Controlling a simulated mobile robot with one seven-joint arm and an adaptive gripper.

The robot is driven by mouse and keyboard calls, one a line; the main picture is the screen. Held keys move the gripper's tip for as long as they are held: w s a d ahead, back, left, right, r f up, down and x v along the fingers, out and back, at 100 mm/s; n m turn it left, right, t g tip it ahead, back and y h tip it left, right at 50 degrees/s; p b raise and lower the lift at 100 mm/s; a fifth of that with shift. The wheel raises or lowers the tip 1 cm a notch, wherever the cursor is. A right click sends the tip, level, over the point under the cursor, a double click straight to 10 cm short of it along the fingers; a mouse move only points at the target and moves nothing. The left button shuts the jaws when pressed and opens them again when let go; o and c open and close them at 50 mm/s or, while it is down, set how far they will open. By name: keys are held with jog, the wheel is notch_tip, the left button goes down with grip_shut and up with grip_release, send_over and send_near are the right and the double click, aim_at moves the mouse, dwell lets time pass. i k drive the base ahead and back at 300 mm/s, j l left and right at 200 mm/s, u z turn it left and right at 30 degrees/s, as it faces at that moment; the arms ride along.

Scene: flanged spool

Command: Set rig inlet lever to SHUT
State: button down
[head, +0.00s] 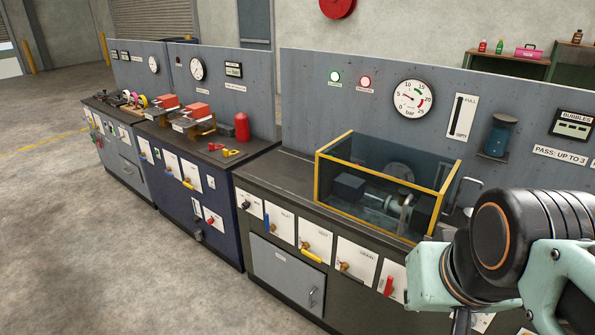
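The rig (263,180) is the dark bench on the right, with a grey back panel. On its front, a white plate (283,222) seems to be marked INLET, though the print is very small. A blue lever (267,222) with a brass valve body stands roughly upright at that plate's left side. I cannot read its position marks or tell whether it points at SHUT. My arm fills the lower right, well right of the blue lever. My gripper's fingers are outside the picture.
Right of the blue lever are a yellow lever (311,256), a brass valve (344,266) and a red lever (389,286). A yellow-framed clear tank (318,185) stands on the bench top. The floor (150,270) at front left is clear.

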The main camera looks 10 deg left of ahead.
aim_at(269, 228)
jog(key=i+j+z, duration=0.1)
jog(key=i+j, duration=0.75)
jog(key=i+j+z, duration=0.15)
jog(key=i+j, duration=0.6)
jog(key=j, duration=0.3)
jog(key=i+j+z, duration=0.15)
jog(key=i+j, duration=0.25)
jog(key=j, duration=0.1)
